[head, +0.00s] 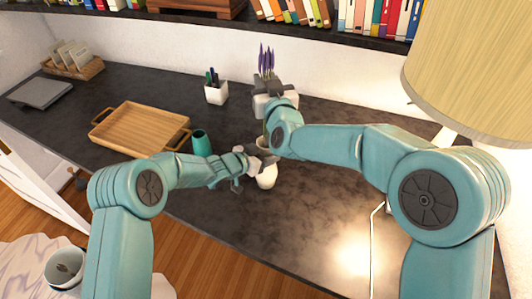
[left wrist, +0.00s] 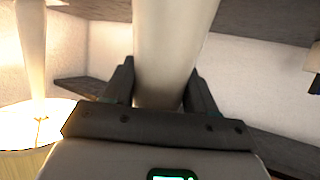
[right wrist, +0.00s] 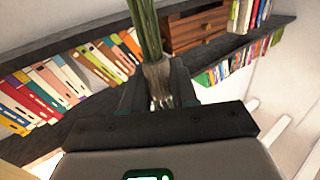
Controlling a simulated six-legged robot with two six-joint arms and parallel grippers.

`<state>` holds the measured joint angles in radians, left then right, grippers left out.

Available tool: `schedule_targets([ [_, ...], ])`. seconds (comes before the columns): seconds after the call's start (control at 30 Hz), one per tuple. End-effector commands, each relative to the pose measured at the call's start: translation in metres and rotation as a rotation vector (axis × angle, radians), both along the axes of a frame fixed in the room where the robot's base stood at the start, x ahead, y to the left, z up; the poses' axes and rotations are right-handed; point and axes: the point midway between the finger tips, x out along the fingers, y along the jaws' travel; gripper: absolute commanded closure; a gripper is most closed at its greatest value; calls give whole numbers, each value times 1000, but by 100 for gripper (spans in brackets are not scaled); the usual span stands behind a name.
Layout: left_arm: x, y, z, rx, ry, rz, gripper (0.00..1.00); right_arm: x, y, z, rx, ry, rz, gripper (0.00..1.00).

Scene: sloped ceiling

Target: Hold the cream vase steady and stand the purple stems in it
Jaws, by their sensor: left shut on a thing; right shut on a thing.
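The cream vase (head: 267,178) stands on the dark desk, partly hidden by my left gripper (head: 262,163). That gripper is shut on the vase's neck, and the pale vase (left wrist: 172,45) fills the space between the fingers in the left wrist view. The purple stems (head: 266,58) are upright, with purple tips at the top. My right gripper (head: 268,100) is shut on them above and behind the vase. In the right wrist view the green stems (right wrist: 146,28) pass between the fingers. My right arm hides part of the gap between stems and vase, so whether they meet is unclear.
A teal cup (head: 201,143) stands left of the vase, near a wooden tray (head: 140,128). A white pen holder (head: 216,94) is behind. A bookshelf (head: 365,40) runs along the back, and a lamp (head: 470,70) stands at right. The desk right of the vase is clear.

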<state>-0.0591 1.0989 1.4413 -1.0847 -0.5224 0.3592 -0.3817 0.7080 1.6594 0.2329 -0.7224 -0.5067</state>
Motion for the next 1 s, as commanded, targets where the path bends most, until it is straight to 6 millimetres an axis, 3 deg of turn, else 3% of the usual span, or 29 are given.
schedule_targets([
  [0.7, 0, 0, 0, 0, 0, 0, 92, 0, 0, -51, 0, 1, 0, 100],
  [1.0, 0, 0, 0, 1, 1, 0, 92, 0, 0, -56, 0, -1, 0, 100],
])
